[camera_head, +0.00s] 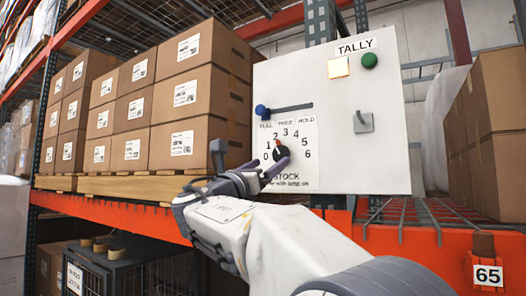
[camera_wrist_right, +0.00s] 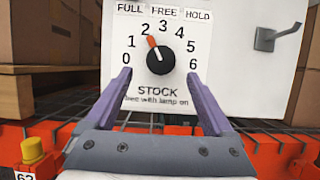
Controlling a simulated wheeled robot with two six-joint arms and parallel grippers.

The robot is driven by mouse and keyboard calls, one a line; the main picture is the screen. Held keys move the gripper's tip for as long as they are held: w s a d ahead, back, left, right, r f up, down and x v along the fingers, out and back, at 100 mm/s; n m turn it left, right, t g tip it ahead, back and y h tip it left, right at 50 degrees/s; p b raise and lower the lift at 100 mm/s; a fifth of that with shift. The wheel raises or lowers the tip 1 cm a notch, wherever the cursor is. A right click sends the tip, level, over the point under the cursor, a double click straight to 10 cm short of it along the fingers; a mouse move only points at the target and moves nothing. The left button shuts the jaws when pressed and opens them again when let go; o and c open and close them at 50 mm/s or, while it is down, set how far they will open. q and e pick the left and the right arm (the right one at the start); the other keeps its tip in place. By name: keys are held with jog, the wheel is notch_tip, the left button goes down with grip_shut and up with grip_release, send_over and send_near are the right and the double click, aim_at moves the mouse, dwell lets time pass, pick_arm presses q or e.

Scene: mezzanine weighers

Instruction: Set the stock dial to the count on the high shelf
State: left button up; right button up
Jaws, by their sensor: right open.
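The stock dial (camera_head: 281,154) is a black knob with an orange pointer on a white board (camera_head: 400,170), numbered 0 to 6. In the right wrist view the dial (camera_wrist_right: 160,61) has its pointer toward 2. My right gripper (camera_head: 252,153) is open in front of the dial's lower part. In the wrist view its purple fingers (camera_wrist_right: 158,75) stand either side of the knob, apart from it. A blue slider knob (camera_head: 262,111) is at the left end of its slot, above FULL. A lamp (camera_head: 338,67) under TALLY is lit. My left gripper is not in view.
Stacked cartons (camera_head: 135,115) stand on a wooden pallet (camera_head: 140,188) left of the board. A green button (camera_head: 369,60) and a grey hook (camera_head: 363,122) are on the board. An orange beam (camera_head: 110,215) runs below. More cartons (camera_head: 488,120) stand at right.

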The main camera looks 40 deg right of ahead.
aim_at(280, 156)
jog(key=p+x, duration=0.2)
jog(key=x, duration=0.2)
jog(key=shift+d+r, duration=0.2)
jog(key=shift+d, duration=0.05)
jog(key=shift+w+d+r, duration=0.1)
jog(key=shift+w+d, duration=0.15)
jog(key=shift+d, duration=0.35)
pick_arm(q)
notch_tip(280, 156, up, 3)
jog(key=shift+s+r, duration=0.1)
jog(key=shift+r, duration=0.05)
